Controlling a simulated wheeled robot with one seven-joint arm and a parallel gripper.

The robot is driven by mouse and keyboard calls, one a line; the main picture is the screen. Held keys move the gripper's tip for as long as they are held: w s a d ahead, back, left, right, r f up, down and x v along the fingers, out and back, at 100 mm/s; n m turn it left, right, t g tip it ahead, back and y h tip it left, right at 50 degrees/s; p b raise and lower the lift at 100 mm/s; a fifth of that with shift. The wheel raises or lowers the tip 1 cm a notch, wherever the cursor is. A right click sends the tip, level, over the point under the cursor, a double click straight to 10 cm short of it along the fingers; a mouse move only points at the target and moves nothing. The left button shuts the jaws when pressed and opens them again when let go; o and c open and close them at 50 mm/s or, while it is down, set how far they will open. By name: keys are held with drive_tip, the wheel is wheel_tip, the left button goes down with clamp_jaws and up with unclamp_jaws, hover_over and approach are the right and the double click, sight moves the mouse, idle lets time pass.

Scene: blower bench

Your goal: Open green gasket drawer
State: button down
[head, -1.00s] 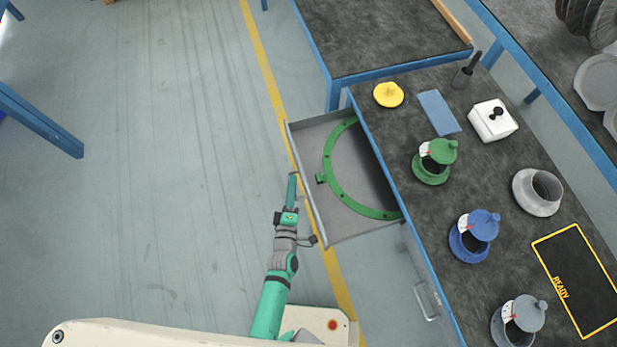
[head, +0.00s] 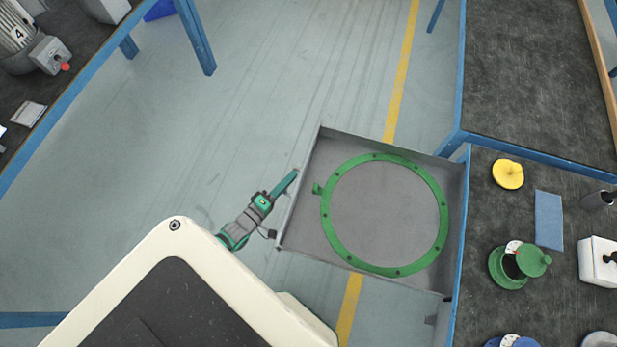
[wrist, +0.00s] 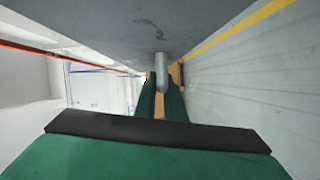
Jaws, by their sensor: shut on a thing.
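The grey drawer (head: 312,222) stands pulled far out from the bench in the head view. A green ring gasket (head: 437,250) with bolt holes and a small tab lies flat inside it, its whole circle in sight. My gripper (head: 294,174) is at the outer side of the drawer's front panel. The handle is hidden in the head view.
The bench top (head: 515,220) at the right holds a yellow knobbed disc (head: 508,174), a blue pad (head: 548,220), a green flanged housing (head: 507,268) and a white box (head: 598,262). Another workbench (head: 85,75) stands at upper left. The floor (head: 240,120) between is clear.

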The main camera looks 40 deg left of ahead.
drive_tip(key=shift+s+a, duration=0.25)
drive_tip(key=shift+a, duration=0.35)
drive_tip(key=shift+s+a, duration=0.3)
drive_tip(key=shift+a, duration=0.35)
drive_tip(key=shift+s+a, duration=0.25)
drive_tip(key=shift+a, duration=0.45)
drive_tip(key=c, duration=1.8)
unclamp_jaws()
drive_tip(key=shift+c, duration=0.2)
drive_tip(key=s, duration=1.1)
drive_tip(key=shift+r, duration=0.4)
drive_tip(key=shift+w, duration=0.15)
